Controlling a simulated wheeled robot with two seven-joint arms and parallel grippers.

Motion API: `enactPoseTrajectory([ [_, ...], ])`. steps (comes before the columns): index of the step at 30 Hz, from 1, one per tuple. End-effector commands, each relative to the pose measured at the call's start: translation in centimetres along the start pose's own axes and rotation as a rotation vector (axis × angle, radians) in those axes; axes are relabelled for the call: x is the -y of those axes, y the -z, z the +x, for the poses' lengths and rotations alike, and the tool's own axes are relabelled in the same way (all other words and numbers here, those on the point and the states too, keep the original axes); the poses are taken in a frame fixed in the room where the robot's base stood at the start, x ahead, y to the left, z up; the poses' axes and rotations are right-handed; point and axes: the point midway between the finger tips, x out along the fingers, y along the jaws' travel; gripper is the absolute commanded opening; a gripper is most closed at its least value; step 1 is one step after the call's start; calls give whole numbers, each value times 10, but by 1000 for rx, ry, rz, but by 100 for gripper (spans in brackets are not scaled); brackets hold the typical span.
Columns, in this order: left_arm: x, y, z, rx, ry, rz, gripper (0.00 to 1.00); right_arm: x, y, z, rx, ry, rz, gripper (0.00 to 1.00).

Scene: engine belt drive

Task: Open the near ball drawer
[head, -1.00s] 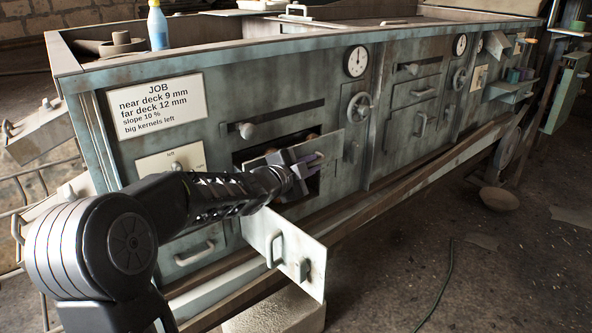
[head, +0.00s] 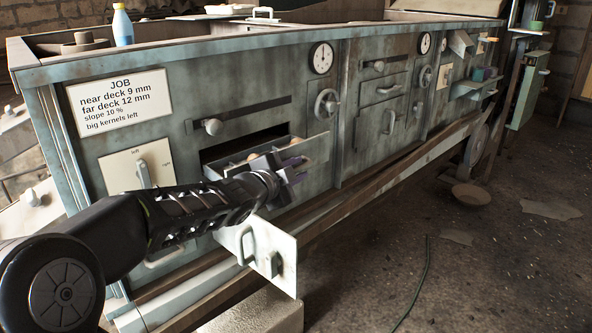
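The near ball drawer (head: 316,150) is a grey metal drawer in the machine's front, below the long slot with a round knob. It stands part of the way out, with a dark gap behind its front and several tan balls (head: 253,155) showing inside. My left gripper (head: 295,171) is at the drawer's front, its purple fingers pointing right. A gap shows between the fingers, but the gripper hides the drawer's handle, so I cannot tell whether they hold it. My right gripper is not in view.
Below the drawer, a pale panel with a handle and latch (head: 268,256) sticks out from the machine. A job sign (head: 120,101), a lever plate (head: 140,167), a dial (head: 321,58) and a handwheel (head: 327,103) are on the front. The floor at the right is mostly free.

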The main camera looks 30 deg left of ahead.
Motion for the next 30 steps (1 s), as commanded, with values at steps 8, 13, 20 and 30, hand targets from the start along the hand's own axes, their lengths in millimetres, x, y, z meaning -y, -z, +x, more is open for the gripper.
enactPoseTrajectory([
  [8,3,2,-29,0,2,1,23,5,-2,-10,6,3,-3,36],
  [13,3,2,-58,1,2,0,23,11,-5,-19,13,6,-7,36],
  [20,1,0,-78,0,1,-1,23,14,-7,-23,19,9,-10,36],
  [30,0,0,-78,0,0,-1,23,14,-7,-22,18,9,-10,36],
])
